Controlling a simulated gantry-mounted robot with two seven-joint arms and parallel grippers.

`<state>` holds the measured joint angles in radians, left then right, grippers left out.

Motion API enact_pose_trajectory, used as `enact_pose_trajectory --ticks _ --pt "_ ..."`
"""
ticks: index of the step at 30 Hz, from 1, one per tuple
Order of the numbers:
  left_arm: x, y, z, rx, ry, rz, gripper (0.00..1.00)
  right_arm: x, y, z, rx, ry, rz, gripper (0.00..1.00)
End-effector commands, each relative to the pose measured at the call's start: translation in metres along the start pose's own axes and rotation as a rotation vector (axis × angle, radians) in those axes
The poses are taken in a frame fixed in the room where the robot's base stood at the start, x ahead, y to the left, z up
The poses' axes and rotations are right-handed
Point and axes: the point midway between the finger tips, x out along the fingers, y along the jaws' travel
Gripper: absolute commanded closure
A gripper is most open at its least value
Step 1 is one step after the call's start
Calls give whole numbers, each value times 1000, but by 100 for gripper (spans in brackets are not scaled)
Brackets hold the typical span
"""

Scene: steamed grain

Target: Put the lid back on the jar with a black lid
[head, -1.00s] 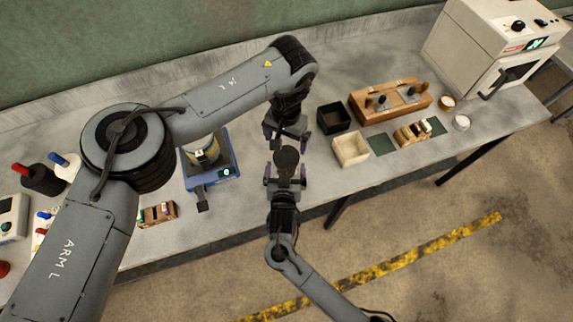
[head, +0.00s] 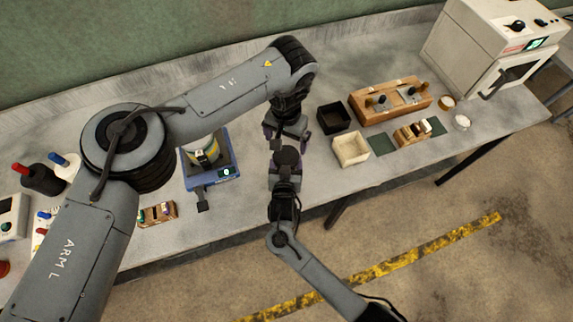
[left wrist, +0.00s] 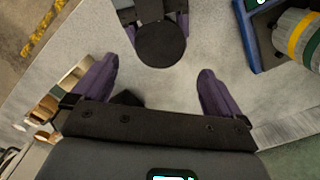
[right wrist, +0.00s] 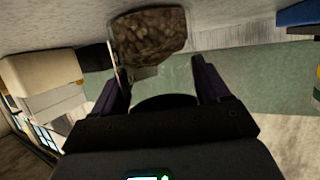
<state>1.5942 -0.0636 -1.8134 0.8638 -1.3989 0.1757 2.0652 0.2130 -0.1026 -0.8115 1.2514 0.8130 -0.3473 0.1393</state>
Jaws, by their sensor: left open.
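A round black lid (left wrist: 160,45) sits between the fingers of my right gripper (head: 286,168), which appears shut on it. The lid also shows in the head view (head: 287,155) and as a dark arc in the right wrist view (right wrist: 165,101). A brown, grain-filled jar (right wrist: 150,36) shows beyond the right fingers in the right wrist view. It is not clear in the other views. The gap between lid and jar cannot be judged. My left gripper (head: 286,137), just behind the lid, is open, with bare table between its fingers (left wrist: 158,90).
A black bin (head: 333,118) and a cream bin (head: 351,149) stand right of the grippers. A blue scale (head: 211,176) bearing a container stands to the left. A wooden rack (head: 390,102) lies further right. The table's front edge is close to my right gripper.

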Motion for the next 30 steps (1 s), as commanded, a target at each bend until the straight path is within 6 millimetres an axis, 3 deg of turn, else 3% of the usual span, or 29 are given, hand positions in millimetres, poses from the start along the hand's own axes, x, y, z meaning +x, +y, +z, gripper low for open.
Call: enact_pose_trajectory --ticks 1,11,16,20,24,30 --pt "0 0 0 0 0 0 0 0 0 0 0 0 0 48" --pt "1 2 -1 5 4 2 0 0 0 0 -1 0 0 98" --pt "5 21 -9 53 47 17 0 0 0 0 -1 0 0 100" --pt "9 54 -24 126 133 48 0 0 0 0 -1 0 0 100" --pt "5 107 -49 209 287 90 0 0 0 0 -1 0 0 100" --pt "-34 178 -94 202 575 139 0 0 0 0 -1 0 0 100"
